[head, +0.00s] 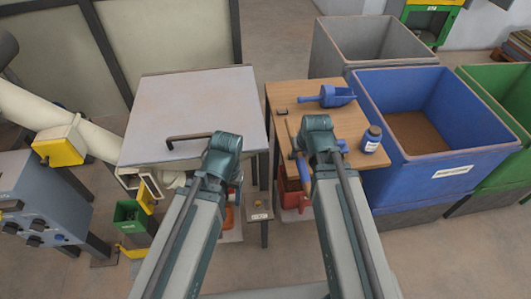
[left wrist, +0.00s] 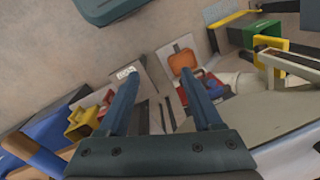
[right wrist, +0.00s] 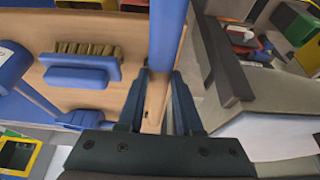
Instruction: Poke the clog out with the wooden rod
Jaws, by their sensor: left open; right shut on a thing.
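My right gripper (head: 314,150) is over the wooden table. In the right wrist view its fingers (right wrist: 160,95) are shut on the blue handle (right wrist: 166,38) of a rod. In the head view the rod's blue handle (head: 303,170) and thin brownish shaft (head: 291,133) show beside my right wrist. My left gripper (head: 232,178) is beside the front right of the grey-topped table, its fingers mostly hidden by the arm. In the left wrist view (left wrist: 167,110) it is open and empty. A white pipe (head: 35,105) stands at the left. I cannot make out a clog.
A blue bin (head: 440,175) with brown material is at right. The grey-topped table (head: 195,105) has a dark bar handle (head: 190,138).

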